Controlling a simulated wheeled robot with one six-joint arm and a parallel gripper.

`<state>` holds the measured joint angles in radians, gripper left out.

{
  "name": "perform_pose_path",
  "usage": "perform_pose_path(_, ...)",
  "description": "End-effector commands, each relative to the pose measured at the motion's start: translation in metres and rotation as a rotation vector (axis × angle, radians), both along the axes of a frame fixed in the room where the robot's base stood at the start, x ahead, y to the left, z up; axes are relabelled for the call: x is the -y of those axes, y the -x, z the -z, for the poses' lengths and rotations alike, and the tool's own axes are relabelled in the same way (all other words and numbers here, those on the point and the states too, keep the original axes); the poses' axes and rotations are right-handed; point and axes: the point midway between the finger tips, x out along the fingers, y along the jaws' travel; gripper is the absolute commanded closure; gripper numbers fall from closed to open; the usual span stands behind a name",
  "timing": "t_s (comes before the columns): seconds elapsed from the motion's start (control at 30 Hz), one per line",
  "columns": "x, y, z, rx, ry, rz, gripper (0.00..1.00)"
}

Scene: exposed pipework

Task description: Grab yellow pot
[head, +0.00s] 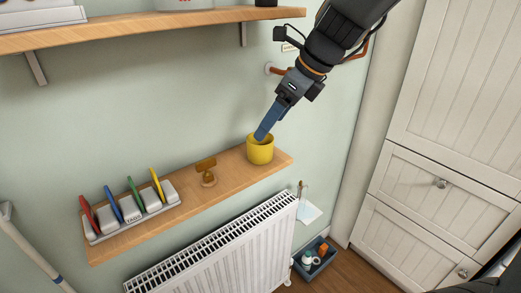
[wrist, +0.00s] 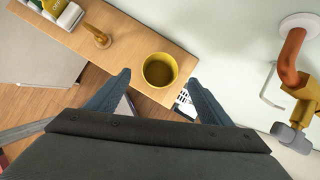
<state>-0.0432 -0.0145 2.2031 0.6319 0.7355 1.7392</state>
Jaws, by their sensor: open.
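The yellow pot (head: 260,151) stands upright at the right end of a wooden wall shelf above the radiator. My gripper (head: 261,135) is angled down at the pot, with its blue fingers overlapping the pot's rim in the head view. In the wrist view the pot (wrist: 159,70) shows its open top, and the gripper's two fingers (wrist: 160,82) are spread wide to its left and right. The gripper is open and nothing is held. Whether a finger touches the pot cannot be told.
A small wooden stamp-like object (head: 207,172) stands left of the pot. A rack with coloured tags (head: 132,208) sits further left. The upper shelf (head: 150,27) is above. A copper pipe with a brass valve (wrist: 300,95) sticks out from the wall at right in the wrist view.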

Motion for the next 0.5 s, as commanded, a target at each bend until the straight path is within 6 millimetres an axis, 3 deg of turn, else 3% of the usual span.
perform_pose_path(0.13,-0.006,-0.003,0.005,-0.015,-0.018,0.027,0.26)
perform_pose_path(0.5,-0.02,-0.012,0.042,-0.016,-0.015,0.024,0.26)
